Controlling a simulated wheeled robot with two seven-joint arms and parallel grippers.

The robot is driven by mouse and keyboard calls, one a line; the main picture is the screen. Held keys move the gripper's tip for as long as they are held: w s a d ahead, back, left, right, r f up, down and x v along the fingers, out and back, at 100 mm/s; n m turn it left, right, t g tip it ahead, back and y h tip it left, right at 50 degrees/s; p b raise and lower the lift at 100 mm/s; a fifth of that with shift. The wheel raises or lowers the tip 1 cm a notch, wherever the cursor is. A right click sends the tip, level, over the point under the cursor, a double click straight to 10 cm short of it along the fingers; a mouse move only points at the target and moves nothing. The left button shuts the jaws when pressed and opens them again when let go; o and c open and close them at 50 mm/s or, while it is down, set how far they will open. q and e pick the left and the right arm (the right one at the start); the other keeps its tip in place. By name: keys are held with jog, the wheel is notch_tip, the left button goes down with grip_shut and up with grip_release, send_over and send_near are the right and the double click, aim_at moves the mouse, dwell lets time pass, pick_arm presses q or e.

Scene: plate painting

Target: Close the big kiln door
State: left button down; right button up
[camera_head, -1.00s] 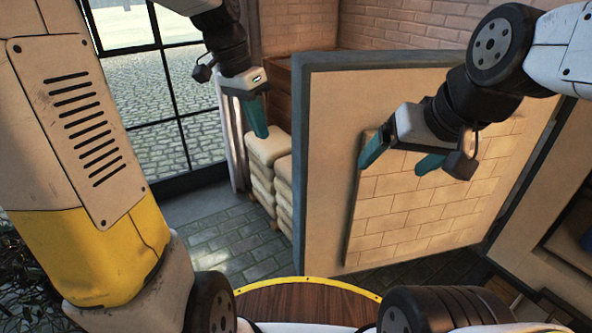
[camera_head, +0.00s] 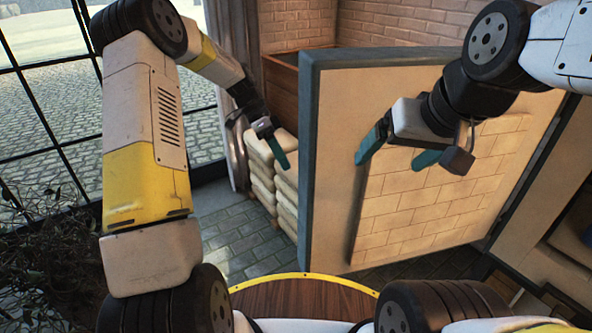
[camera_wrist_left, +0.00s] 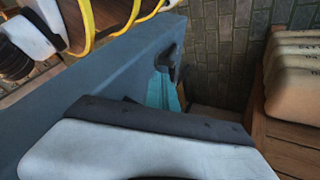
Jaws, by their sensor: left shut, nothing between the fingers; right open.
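The big kiln door (camera_head: 335,215) stands open in the head view, its brick-lined inner face (camera_head: 425,205) turned toward me and its grey-blue edge upright. My left gripper (camera_head: 280,152) is shut and empty, just left of the door's free edge, in front of the stacked sacks. In the left wrist view its teal fingers (camera_wrist_left: 162,90) show beside the blue-grey door (camera_wrist_left: 95,90); I cannot tell whether they touch it. My right gripper (camera_head: 398,153) is open and empty in front of the door's inner face.
Stacked pale sacks (camera_head: 262,170) stand left of the door; they also show in the left wrist view (camera_wrist_left: 292,75). A tall window (camera_head: 50,110) and a plant (camera_head: 45,240) are at the left. A round wooden top (camera_head: 300,300) with a yellow rim is at the bottom centre.

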pick_arm(q)
jog(key=s+d+f, duration=0.3)
jog(key=s, duration=0.2)
jog(key=shift+s+d+f, duration=0.15)
jog(key=shift+s+f, duration=0.05)
jog(key=shift+f, duration=0.1)
